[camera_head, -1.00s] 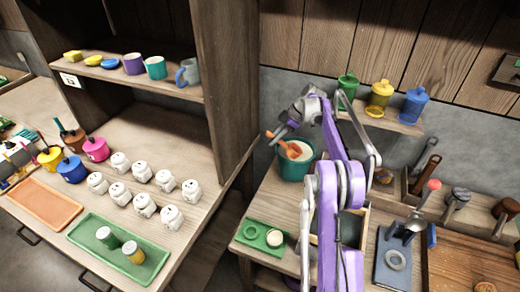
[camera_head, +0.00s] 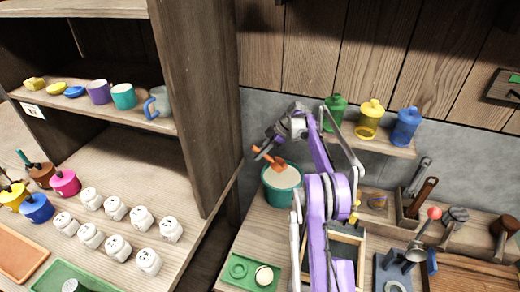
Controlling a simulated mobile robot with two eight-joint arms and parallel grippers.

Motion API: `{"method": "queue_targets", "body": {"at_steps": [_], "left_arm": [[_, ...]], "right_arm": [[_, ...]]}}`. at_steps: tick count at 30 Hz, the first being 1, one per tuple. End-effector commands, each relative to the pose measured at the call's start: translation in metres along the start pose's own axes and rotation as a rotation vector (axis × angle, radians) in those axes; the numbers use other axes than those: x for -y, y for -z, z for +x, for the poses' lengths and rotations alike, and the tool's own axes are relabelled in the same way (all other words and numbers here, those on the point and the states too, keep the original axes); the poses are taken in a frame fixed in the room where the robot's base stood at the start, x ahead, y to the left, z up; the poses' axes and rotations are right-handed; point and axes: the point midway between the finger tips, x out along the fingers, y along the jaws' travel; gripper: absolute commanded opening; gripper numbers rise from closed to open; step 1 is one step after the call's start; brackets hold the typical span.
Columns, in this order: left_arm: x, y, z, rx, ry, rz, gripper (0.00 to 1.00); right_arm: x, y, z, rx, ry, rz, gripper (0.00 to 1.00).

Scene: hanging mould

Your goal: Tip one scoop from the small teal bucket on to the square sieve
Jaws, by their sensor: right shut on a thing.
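The small teal bucket (camera_head: 282,198) stands on the bench at centre, with pale material showing inside. My right gripper (camera_head: 267,147) is above the bucket, shut on an orange scoop (camera_head: 277,162). The scoop's bowl is at the bucket's far rim; I cannot tell whether it is clear of the contents or how full it is. A square wooden frame, apparently the sieve (camera_head: 348,238), lies to the right of the bucket and is partly hidden behind my purple right arm. My left gripper is not in view.
A wall shelf (camera_head: 372,144) with green, yellow and blue bottles is behind my arm. A green tray (camera_head: 240,272) lies in front of the bucket. A tall wooden cabinet side (camera_head: 195,100) stands to the left. A rack of tools (camera_head: 440,220) is at right.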

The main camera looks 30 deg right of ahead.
Motion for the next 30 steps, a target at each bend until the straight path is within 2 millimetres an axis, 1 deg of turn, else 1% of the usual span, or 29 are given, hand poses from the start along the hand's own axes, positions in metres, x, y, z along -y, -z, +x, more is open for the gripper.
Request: {"method": "queue_targets", "body": {"at_steps": [1,9,24,30], "left_arm": [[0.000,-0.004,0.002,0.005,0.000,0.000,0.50],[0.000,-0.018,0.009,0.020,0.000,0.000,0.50],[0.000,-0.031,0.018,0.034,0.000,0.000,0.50],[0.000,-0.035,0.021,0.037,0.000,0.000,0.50]], "right_arm": [[0.001,-0.005,0.006,0.001,0.002,0.001,0.00],[0.001,-0.022,0.028,0.001,0.002,0.001,0.00],[0.001,-0.051,0.066,0.001,0.001,0.000,0.00],[0.000,-0.060,0.078,0.001,0.001,0.000,0.00]]}}
